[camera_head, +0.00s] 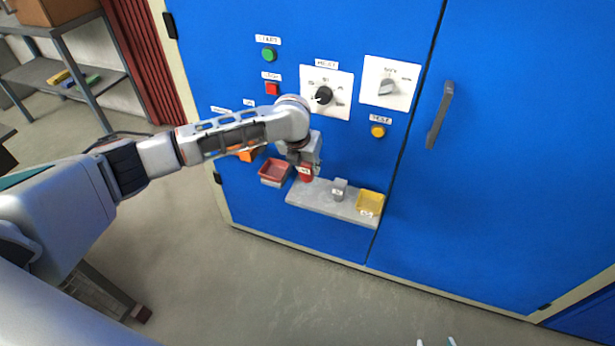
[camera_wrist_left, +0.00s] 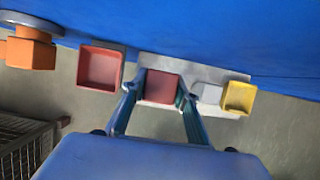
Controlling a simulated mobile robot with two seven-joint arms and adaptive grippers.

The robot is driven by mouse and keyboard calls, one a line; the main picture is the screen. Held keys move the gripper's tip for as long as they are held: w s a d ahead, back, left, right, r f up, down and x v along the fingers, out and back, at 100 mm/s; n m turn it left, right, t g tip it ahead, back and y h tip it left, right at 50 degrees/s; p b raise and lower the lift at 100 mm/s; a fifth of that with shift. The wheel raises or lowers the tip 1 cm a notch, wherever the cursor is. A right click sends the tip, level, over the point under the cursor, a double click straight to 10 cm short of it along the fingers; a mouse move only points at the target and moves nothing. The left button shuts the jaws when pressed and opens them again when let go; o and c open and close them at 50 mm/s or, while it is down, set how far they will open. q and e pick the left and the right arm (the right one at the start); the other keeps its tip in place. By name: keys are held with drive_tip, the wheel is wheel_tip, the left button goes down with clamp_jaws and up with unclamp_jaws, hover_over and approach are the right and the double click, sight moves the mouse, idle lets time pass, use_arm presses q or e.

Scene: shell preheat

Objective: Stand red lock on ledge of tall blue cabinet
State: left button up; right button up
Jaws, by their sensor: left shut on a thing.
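The red lock (camera_head: 306,173) is at the left end of the grey ledge (camera_head: 331,206) on the tall blue cabinet (camera_head: 500,150). My left gripper (camera_head: 306,165) is shut on the red lock from above. In the left wrist view the red lock (camera_wrist_left: 161,87) sits between the two fingers (camera_wrist_left: 158,100), over the ledge (camera_wrist_left: 210,72). I cannot tell whether its base touches the ledge. My right gripper (camera_head: 436,342) shows only as two pale tips at the bottom edge, apart from each other.
A red tray (camera_head: 274,171) is left of the ledge. A grey block (camera_head: 339,190) and a yellow tray (camera_head: 370,203) are at the ledge's middle and right end. An orange part (camera_head: 247,154) is further left. Knobs and buttons are above; a door handle (camera_head: 439,115) is to the right.

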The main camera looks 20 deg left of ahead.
sight(307, 177)
use_arm(q)
wheel_tip(307, 177, down, 5)
drive_tip(key=shift+r+b, duration=0.1)
drive_tip(key=shift+b, duration=0.45)
drive_tip(key=shift+r, duration=0.15)
drive_tip(key=shift+f, duration=0.25)
drive_tip(key=o, duration=1.1)
use_arm(e)
drive_tip(key=shift+s+f, duration=0.25)
drive_tip(key=shift+f, duration=0.45)
drive_tip(key=shift+d, duration=0.1)
